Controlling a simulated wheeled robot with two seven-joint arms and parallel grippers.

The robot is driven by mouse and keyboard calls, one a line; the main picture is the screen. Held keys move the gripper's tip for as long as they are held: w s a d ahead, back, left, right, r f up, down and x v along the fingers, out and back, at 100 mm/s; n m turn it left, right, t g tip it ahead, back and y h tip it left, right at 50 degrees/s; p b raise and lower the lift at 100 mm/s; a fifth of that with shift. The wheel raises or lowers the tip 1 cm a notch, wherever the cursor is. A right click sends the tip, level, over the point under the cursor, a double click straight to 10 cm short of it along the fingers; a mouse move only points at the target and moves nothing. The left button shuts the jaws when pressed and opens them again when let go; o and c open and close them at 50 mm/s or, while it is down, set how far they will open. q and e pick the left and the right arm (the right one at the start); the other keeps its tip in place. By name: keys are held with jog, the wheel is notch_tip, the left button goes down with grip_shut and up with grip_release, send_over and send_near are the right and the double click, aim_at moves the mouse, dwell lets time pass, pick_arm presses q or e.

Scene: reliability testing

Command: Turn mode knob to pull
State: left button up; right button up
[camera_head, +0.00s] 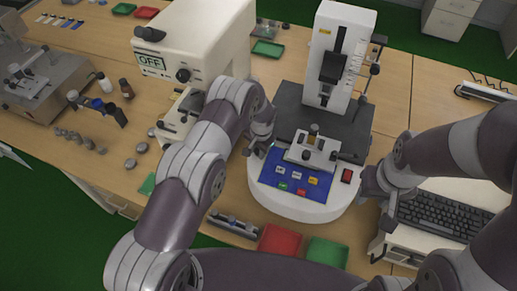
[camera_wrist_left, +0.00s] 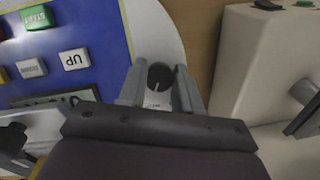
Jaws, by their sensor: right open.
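The black mode knob (camera_wrist_left: 160,77) sits on the white base of the test machine (camera_head: 318,207), beside the blue button panel (camera_head: 268,181). In the left wrist view the knob lies between the two fingers of my left gripper (camera_wrist_left: 160,84), close to both. I cannot tell whether the fingers touch it. In the head view my left gripper (camera_head: 262,143) is at the base's left edge, and the knob is hidden there. My right gripper (camera_head: 372,188) is open and empty, right of the base near the red switch (camera_head: 347,176).
A keyboard (camera_head: 440,220) lies on the right. Red (camera_head: 281,243) and green (camera_head: 327,253) trays sit in front. Small metal parts and bottles lie on the left of the table.

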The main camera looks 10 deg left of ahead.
pick_arm(q)
jog(key=shift+w+r, duration=0.1)
jog(key=shift+w, duration=0.05)
jog(key=shift+n+b, duration=0.5)
jog(key=shift+b, duration=0.35)
jog(key=n+h+b, duration=0.1)
jog(key=n+b, duration=0.2)
jog(key=b, duration=0.1)
jog(key=shift+w+n, duration=0.1)
jog(key=shift+n, duration=0.3)
jog(key=n+h+b, duration=0.1)
jog(key=n+b, duration=0.2)
jog(key=shift+r+n+h+b, duration=0.2)
jog(key=shift+n+h+b, duration=0.45)
jog(key=shift+n, duration=1.35)
